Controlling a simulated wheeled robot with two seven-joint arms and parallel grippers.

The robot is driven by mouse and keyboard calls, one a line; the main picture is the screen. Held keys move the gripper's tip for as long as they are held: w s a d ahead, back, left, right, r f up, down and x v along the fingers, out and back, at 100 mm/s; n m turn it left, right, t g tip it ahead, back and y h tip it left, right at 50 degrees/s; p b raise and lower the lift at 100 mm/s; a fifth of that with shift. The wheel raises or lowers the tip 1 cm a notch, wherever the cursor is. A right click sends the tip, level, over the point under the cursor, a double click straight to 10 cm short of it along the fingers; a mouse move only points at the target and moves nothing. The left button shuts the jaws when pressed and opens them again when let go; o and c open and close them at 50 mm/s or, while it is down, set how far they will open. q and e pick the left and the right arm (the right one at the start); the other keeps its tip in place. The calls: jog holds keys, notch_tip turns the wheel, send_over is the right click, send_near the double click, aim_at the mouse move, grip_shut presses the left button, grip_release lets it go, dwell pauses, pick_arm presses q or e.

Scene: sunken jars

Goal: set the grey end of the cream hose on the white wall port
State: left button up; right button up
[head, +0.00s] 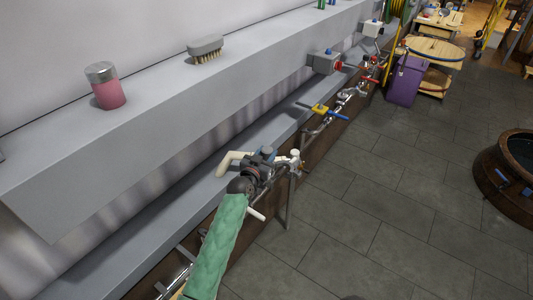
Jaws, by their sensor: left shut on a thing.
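My left gripper (268,155) comes in on a green-sleeved arm and is shut at the front edge of the low ledge. A cream hose (233,158) shows as a bent piece left of the gripper, and another cream piece (256,213) sticks out below it. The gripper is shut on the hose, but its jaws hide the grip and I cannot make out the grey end. A small white fitting (294,156), which looks like the white wall port, is just right of the fingertips. I cannot tell whether hose and port touch. My right gripper is not in view.
Pipes with a yellow-and-blue handle (320,110) and red valves (372,68) run along the wall beyond. A pink jar (108,90) and a brush (205,50) stand on the upper ledge.

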pick_arm(q)
jog(key=shift+s, duration=0.2)
dwell(0.5)
jog(key=shift+f, duration=0.15)
jog(key=shift+f+b, duration=0.3)
jog(key=shift+f, duration=0.35)
jog(key=shift+f, duration=0.4)
jog(key=o, duration=1.2)
jog(key=shift+c, duration=0.2)
jog(key=shift+f, duration=0.15)
